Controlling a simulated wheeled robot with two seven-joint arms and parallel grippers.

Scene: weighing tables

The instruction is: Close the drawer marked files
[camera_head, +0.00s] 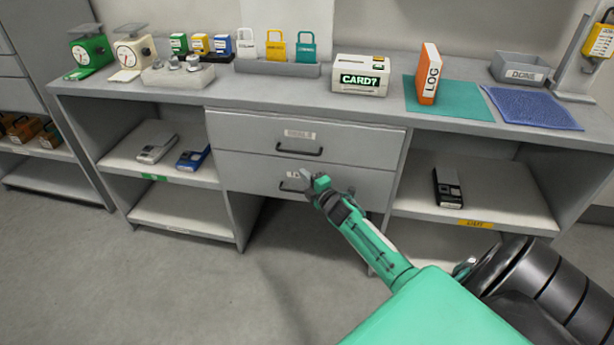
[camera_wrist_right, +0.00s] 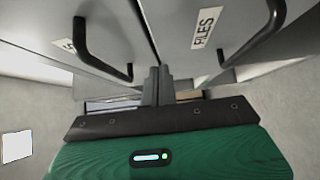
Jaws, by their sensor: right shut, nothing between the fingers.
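The drawer marked FILES (camera_wrist_right: 180,20) fills the upper right of the right wrist view, with its label (camera_wrist_right: 206,27) and black handle (camera_wrist_right: 262,35). In the head view it is the lower drawer (camera_head: 242,176) of two under the counter. Its front looks close to flush; I cannot tell how far it stands out. My right gripper (camera_head: 306,182) is shut and empty, in front of this drawer near its handle, partly hiding handle and label. Its closed fingers also show in the wrist view (camera_wrist_right: 158,85); contact is unclear. My left gripper is not in view.
The upper drawer (camera_head: 240,130) has its own handle (camera_head: 300,152) and looks shut. The counter (camera_head: 200,92) holds scales, padlocks, a card box and a log binder. The floor in front is clear.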

